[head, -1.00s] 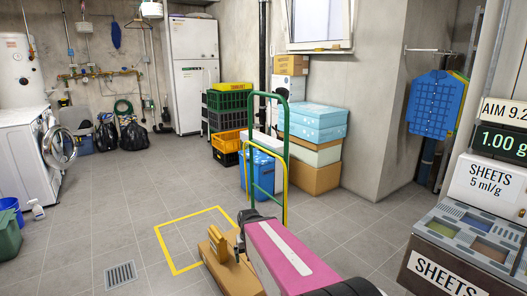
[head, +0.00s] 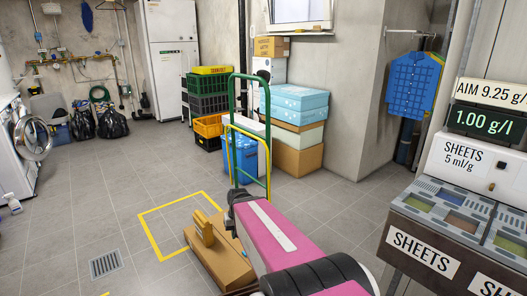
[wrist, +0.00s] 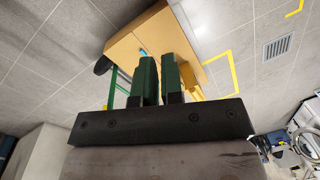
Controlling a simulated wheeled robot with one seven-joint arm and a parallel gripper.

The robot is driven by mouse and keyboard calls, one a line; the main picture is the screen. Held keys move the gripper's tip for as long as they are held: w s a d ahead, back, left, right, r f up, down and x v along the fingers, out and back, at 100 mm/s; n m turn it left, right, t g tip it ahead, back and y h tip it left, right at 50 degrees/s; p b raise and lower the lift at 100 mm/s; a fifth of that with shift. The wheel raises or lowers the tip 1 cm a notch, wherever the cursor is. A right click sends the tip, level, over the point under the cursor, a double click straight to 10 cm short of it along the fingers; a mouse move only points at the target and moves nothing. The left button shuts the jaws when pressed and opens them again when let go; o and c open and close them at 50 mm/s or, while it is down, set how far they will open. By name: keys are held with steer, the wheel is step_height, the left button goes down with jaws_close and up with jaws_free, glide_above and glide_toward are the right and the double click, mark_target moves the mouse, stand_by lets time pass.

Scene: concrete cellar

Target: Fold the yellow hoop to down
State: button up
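The yellow hoop (head: 268,165) stands upright in the head view, lower than the taller green hoop (head: 268,105) beside it. My gripper's fingertips are hidden in the head view. In the wrist view my gripper (wrist: 160,62) shows two dark green fingers close together, with a thin gap and nothing clearly held. Beyond them are the cardboard box (wrist: 160,30) and green bars (wrist: 116,98). Contact with the yellow hoop cannot be seen.
A yellow floor outline (head: 150,235) and a drain (head: 105,263) lie to the left on open tiles. A blue bin (head: 240,155) and stacked boxes (head: 297,150) stand behind the hoops. A sheet dispenser (head: 455,215) stands close on the right.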

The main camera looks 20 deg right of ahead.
steer(key=w+d+m+y, duration=0.1)
steer(key=w+d, duration=0.1)
steer(key=w, duration=0.1)
steer(key=w+d+y, duration=0.2)
steer(key=w, duration=0.1)
steer(key=w+d+r+m+t+y, duration=0.1)
steer(key=w+d+y, duration=0.1)
steer(key=w+d, duration=0.1)
steer(key=shift+w+m, duration=0.3)
steer(key=shift+w, duration=0.05)
jaws_close()
steer(key=w+d+r+m+t+y, duration=0.1)
steer(key=w+d+r+t+y, duration=0.25)
steer(key=d, duration=0.75)
steer(key=w+d+r+m+t+y, duration=0.15)
steer(key=w+d+r+t, duration=0.35)
steer(key=d, duration=0.6)
steer(key=w+d+r+m+t+y, duration=0.1)
steer(key=w+d+r+t+y, duration=0.15)
steer(key=d+r, duration=0.65)
steer(key=w+a+f+g, duration=0.1)
steer(key=w+a+f, duration=0.2)
steer(key=w+a, duration=0.3)
steer(key=shift+a+f, duration=0.4)
steer(key=shift+a, duration=1.1)
steer(key=shift+w, duration=0.1)
